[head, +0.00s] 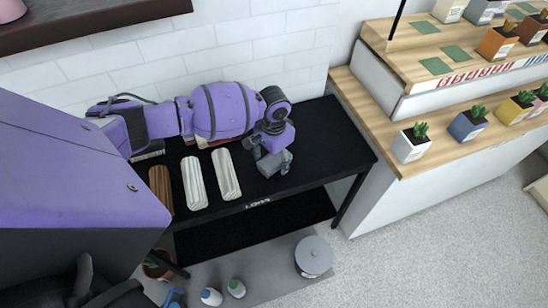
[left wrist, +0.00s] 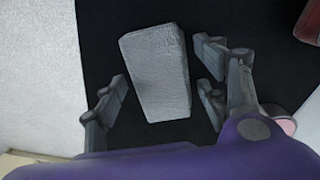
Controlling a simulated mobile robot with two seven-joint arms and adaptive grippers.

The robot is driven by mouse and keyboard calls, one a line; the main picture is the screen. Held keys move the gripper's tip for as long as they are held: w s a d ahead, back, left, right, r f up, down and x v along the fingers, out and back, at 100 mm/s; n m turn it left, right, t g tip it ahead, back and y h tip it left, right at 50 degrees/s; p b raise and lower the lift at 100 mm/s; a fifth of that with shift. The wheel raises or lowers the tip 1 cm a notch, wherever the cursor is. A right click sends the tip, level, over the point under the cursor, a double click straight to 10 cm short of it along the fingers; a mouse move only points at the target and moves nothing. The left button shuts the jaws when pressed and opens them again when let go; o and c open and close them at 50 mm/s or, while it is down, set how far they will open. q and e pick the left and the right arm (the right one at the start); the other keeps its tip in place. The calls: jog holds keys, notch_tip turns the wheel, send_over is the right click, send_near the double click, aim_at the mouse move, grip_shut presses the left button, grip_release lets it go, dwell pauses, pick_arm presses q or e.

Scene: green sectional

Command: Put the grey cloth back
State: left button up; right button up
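The grey cloth (head: 270,167) is a folded, block-like bundle on the black table (head: 330,150), near its right part. In the left wrist view the cloth (left wrist: 155,72) lies between the fingers of my left gripper (left wrist: 163,78). Dark gaps show between the cloth and the fingers on both sides. In the head view my left gripper (head: 271,152) points down at the cloth and hides part of it. The left gripper is open. My right gripper is not in view.
Two white rolled cloths (head: 194,183) (head: 226,174) and a brown one (head: 161,187) lie to the left on the table. A wooden stepped shelf with potted plants (head: 410,143) stands at the right. A grey lidded pot (head: 314,256) and bottles (head: 211,296) stand below.

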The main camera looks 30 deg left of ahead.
aim_at(274, 159)
pick_arm(q)
notch_tip(274, 159, up, 12)
jog(key=p, duration=0.1)
jog(key=shift+r, duration=0.2)
dwell(0.4)
